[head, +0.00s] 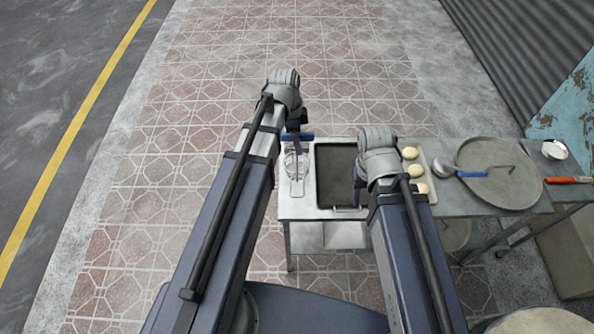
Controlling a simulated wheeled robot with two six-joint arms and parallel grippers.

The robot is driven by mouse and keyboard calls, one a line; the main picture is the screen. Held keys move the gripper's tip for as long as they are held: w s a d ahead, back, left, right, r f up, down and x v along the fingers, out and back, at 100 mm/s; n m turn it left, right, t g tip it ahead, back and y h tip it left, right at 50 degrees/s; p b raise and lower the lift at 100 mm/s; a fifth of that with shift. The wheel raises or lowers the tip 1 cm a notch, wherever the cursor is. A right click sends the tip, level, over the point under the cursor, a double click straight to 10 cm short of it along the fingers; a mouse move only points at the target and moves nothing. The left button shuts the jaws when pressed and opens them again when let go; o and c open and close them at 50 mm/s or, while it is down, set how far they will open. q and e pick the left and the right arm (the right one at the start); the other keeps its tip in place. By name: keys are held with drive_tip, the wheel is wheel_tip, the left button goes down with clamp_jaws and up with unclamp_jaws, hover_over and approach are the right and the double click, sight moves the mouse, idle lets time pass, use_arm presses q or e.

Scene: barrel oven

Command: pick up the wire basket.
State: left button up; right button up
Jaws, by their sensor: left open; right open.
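A small pale, see-through item with a round body and a narrow loop towards me, which looks like the wire basket (297,186), lies on the left part of the metal table; its mesh is too small to make out. My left gripper (298,139) is open, above or just beyond its far end, and partly covers it. I cannot tell whether they touch. My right gripper (359,184) is open over the right side of a dark rectangular pan, mostly hidden behind its own wrist. Neither gripper holds anything.
The dark rectangular pan (335,185) with a thin front handle sits beside the item. Tiled floor left of the table is clear.

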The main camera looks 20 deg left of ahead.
use_arm(q)
drive_tip(key=shift+w+d+f+b, duration=0.1)
drive_tip(key=shift+f+b, duration=0.25)
drive_tip(key=shift+f, duration=0.45)
drive_tip(key=shift+r, duration=0.1)
drive_tip(key=shift+c, duration=0.3)
clamp_jaws()
